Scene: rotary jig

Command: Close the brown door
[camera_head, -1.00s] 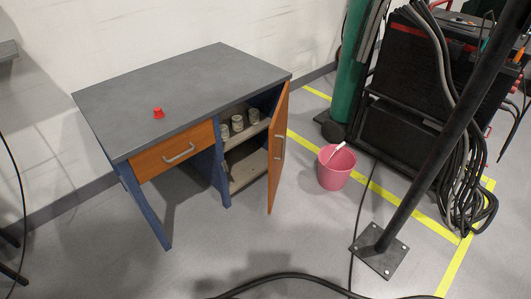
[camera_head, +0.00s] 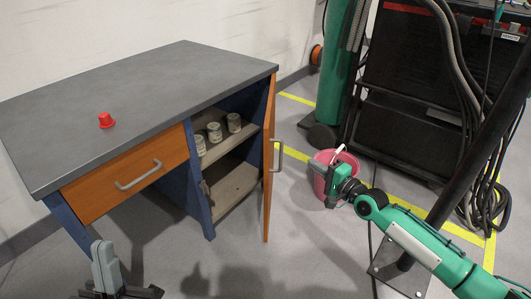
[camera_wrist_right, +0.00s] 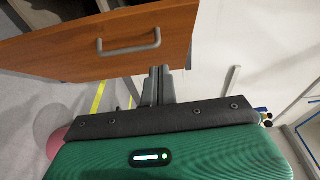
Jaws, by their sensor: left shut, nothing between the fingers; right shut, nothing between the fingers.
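The brown door (camera_head: 269,160) of the desk cabinet stands open, seen nearly edge-on, with its grey handle (camera_head: 279,157) facing right. In the right wrist view the door (camera_wrist_right: 165,25) fills the top, and its handle (camera_wrist_right: 130,48) is just up and left of the fingers. My right gripper (camera_head: 321,174) is shut and empty, to the right of the door and apart from it in the head view; its fingers show in the wrist view (camera_wrist_right: 159,84). My left gripper (camera_head: 102,248) is shut and empty at the bottom left, below the drawer front.
The grey desk top (camera_head: 150,90) carries a red object (camera_head: 106,120). Several jars (camera_head: 214,132) stand on the cabinet shelf. A brown drawer (camera_head: 125,175) is closed. A pink bucket (camera_head: 322,157) is behind my right gripper. A dark post (camera_head: 460,170) stands at right.

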